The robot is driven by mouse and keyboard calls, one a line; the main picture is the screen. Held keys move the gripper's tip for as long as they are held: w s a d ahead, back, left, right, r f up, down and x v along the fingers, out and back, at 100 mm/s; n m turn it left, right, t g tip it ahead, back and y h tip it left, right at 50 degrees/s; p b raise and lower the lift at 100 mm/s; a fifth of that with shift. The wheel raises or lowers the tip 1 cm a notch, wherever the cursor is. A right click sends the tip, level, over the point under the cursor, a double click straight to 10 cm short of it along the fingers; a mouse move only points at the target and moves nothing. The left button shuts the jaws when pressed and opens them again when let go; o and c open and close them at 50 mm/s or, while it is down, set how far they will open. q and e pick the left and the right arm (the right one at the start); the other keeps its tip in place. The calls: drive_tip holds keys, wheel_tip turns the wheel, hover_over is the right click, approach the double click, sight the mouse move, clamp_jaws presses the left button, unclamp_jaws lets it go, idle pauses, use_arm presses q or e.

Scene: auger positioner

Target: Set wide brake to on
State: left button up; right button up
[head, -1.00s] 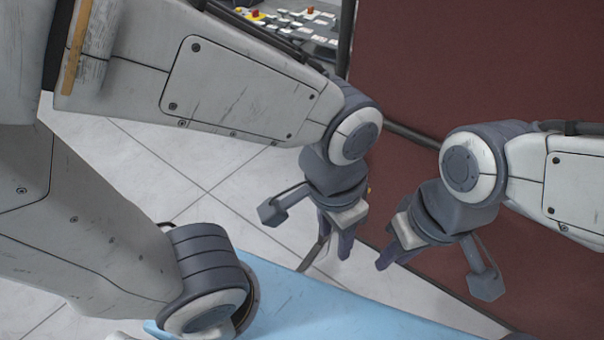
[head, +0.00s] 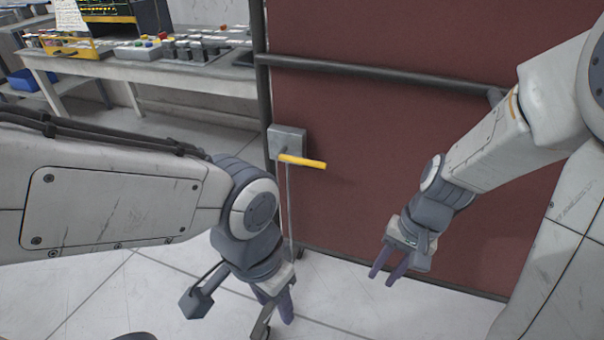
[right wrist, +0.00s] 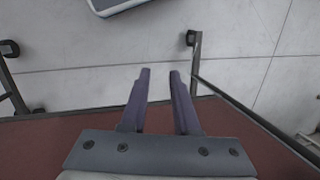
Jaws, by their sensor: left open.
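A yellow lever handle (head: 302,161) sticks out to the right from a grey box (head: 287,141) on the dark red panel's left edge in the head view. It looks roughly level; no label is readable, so I cannot confirm that it is the wide brake. My left gripper (head: 277,310) hangs open and empty below the handle, apart from it. My right gripper (head: 386,277) is lower right of the handle, pointing down in front of the panel. The right wrist view shows its two purple fingers (right wrist: 160,80) apart with nothing between them.
The dark red panel (head: 400,140) fills the right, with a dark horizontal rail (head: 390,73) across it. A thin upright rod (head: 290,205) hangs below the handle. A bench (head: 180,75) with control boxes stands at the back left. Light tiled floor (head: 150,290) is open below.

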drive_tip(key=a+m+g+y, duration=0.1)
drive_tip(key=a+m+y, duration=0.3)
drive_tip(key=m+t+y, duration=0.8)
drive_tip(key=m+y, duration=0.3)
approach(283, 157)
drive_tip(key=x, duration=0.2)
drive_tip(key=b+x, duration=0.1)
drive_tip(key=x, duration=0.3)
drive_tip(key=shift+w+f, duration=0.15)
drive_tip(key=shift+w, duration=0.2)
clamp_jaws()
